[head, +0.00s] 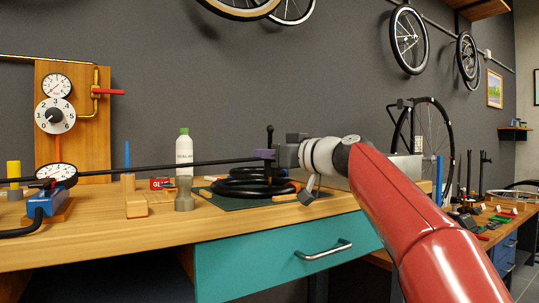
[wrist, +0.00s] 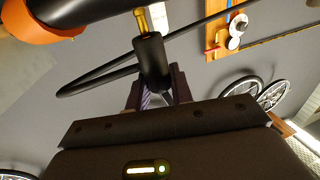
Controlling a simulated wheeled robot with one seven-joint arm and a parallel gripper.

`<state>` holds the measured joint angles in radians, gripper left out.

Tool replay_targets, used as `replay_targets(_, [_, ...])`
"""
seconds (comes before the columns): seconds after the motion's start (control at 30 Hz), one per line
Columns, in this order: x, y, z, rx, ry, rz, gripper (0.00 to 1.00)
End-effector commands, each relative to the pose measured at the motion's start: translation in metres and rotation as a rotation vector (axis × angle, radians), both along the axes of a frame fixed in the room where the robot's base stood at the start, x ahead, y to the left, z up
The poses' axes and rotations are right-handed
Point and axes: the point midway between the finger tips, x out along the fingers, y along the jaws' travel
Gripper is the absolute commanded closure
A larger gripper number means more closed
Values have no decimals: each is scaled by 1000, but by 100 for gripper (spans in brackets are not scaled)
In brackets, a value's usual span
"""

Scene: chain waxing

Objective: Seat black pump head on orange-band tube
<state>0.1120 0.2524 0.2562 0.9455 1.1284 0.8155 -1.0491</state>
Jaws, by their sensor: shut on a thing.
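My gripper (head: 266,154) reaches in from the right and is shut on the black pump head (head: 269,135), above the coiled black tubes (head: 250,187). In the wrist view its purple fingers (wrist: 157,92) pinch the head's black body (wrist: 151,62). A black hose (head: 165,164) joins the head from the left. An orange band (wrist: 25,28) beside thick black tubing shows close in the wrist view's top left corner. It is cropped. I cannot tell whether head and tube valve touch.
The coils lie on a dark green mat (head: 309,206) on the wooden bench. A white bottle with a green cap (head: 184,152), a grey cup-shaped piece (head: 184,195) and a wooden block (head: 136,206) stand left. The blue pump base (head: 48,204) is farther left.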

Motion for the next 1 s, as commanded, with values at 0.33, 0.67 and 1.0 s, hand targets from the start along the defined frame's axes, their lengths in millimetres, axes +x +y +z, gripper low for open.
replay_targets(0.33, [0,0,0,0,0,0,52])
replay_targets(0.67, [-14,-17,-3,0,-1,-4,52])
replay_targets(1.0, [-47,-55,-2,-1,-1,-3,52])
